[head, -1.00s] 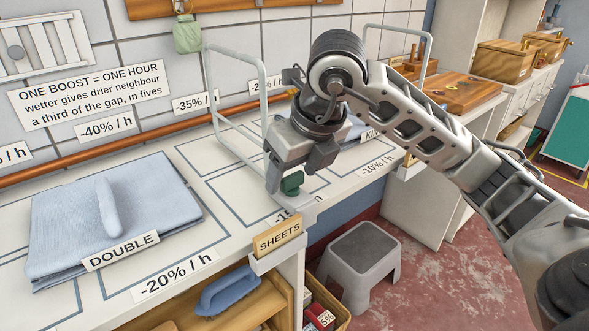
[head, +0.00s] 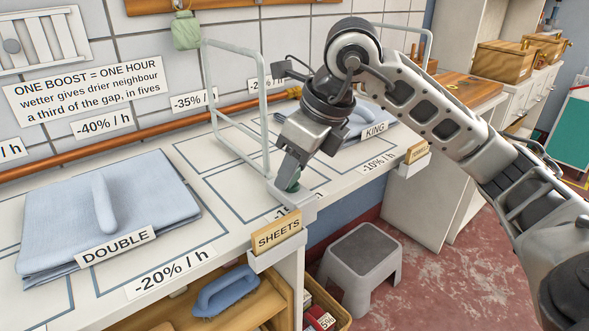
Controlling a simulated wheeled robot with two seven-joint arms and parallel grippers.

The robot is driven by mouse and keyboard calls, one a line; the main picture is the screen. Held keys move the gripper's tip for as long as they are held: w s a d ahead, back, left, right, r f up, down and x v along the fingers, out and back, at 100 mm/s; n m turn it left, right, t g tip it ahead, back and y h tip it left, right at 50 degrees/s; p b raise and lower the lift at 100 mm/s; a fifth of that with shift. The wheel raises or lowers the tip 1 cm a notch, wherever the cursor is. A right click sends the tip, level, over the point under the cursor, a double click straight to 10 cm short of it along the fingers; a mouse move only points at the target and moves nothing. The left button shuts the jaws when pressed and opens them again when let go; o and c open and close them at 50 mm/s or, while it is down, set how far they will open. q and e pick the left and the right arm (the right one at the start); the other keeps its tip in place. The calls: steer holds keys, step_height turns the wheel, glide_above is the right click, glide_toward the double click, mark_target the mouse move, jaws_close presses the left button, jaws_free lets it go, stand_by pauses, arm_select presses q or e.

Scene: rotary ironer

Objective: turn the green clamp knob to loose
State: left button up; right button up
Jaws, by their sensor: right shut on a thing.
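The green clamp knob (head: 292,186) sits on a grey clamp (head: 298,199) at the front edge of the white counter, just behind the SHEETS card holder. It is mostly covered by my right gripper (head: 288,181). My right gripper reaches down from above and is shut on the knob, its fingers tilted. How far the knob is turned cannot be told. My left gripper is not in view.
A grey wire frame (head: 265,110) stands on the counter (head: 190,256) close to my right gripper. The SHEETS card (head: 278,232) is just in front of the clamp. A folded blue DOUBLE sheet (head: 60,215) lies left. A grey stool (head: 362,262) stands below.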

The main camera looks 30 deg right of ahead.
steer(key=n+y, duration=0.1)
steer(key=n, duration=0.2)
steer(key=shift+w+d+n+g, duration=0.1)
steer(key=shift+n+g, duration=0.3)
steer(key=n+g+y, duration=0.1)
steer(key=n, duration=0.2)
steer(key=shift+w+r+n, duration=0.1)
steer(key=shift+n, duration=0.2)
steer(key=n+g, duration=0.1)
steer(key=n, duration=0.1)
steer(key=n+p, duration=0.1)
steer(key=n, duration=0.1)
steer(key=shift+w+g+y, duration=0.1)
steer(key=shift+g+y, duration=0.2)
steer(key=shift+g, duration=0.1)
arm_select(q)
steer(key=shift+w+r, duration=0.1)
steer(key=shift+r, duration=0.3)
arm_select(e)
steer(key=shift+d+n+g, duration=0.1)
steer(key=shift+n+g, duration=0.2)
steer(key=shift+n, duration=0.9)
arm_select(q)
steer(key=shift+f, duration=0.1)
arm_select(e)
steer(key=o, duration=1)
